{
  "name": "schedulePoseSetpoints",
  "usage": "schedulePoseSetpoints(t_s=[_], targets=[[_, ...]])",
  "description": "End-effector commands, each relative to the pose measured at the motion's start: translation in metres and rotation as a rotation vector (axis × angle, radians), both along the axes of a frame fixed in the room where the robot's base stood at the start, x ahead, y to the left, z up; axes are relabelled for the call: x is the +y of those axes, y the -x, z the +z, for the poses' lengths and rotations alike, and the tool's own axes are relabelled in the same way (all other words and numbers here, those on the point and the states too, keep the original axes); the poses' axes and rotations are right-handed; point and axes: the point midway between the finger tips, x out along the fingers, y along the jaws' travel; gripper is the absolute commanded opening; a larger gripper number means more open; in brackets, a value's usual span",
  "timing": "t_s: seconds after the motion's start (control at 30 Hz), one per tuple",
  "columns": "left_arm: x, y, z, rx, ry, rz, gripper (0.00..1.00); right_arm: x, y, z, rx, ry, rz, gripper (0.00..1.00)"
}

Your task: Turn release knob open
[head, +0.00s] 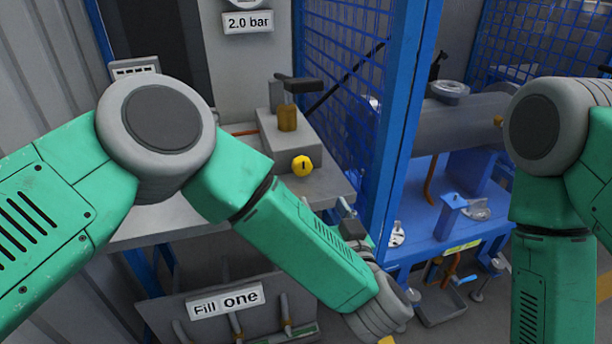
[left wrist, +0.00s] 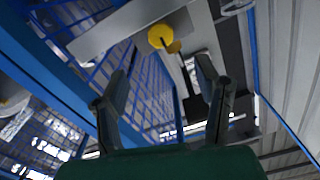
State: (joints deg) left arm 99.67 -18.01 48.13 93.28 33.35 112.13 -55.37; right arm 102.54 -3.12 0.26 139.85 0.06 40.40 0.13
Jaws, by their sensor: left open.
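The release knob (head: 302,166) is yellow with a dark mark on its face. It sits on the front of a grey box (head: 275,140) on the bench. In the left wrist view the knob (left wrist: 160,37) shows beyond my left gripper (left wrist: 162,70), whose two fingers are spread apart with nothing between them. In the head view my left gripper (head: 349,224) is partly hidden behind my forearm, below and to the right of the knob, apart from it. My right arm shows at the right edge, but its gripper is out of view.
A blue post (head: 405,110) and mesh panel (head: 345,60) stand right of the bench (head: 325,186). A brass valve with a dark handle (head: 298,85) tops the box. A grey cylinder (head: 455,125) lies over a blue stand at right.

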Motion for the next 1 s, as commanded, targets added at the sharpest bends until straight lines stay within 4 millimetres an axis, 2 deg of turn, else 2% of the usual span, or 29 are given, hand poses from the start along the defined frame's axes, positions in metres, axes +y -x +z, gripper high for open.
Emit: schedulePoseSetpoints(t_s=[0.3,0.5,0.7,1.0], targets=[[0.021,-0.065,-0.002,-0.002,-0.002,0.001,0.57,0.0,0.0,-0.014,0.0,0.0,0.0,0.0],[0.03,-0.097,-0.002,-0.002,-0.002,-0.001,0.57,0.0,0.0,-0.02,0.0,0.0,0.0,0.0],[0.035,-0.113,-0.001,-0.001,-0.001,-0.003,0.57,0.0,0.0,-0.023,0.0,0.0,0.0,0.0],[0.036,-0.115,0.0,0.0,-0.002,-0.004,0.57,0.0,0.0,-0.023,0.001,0.0,0.0,0.0]])
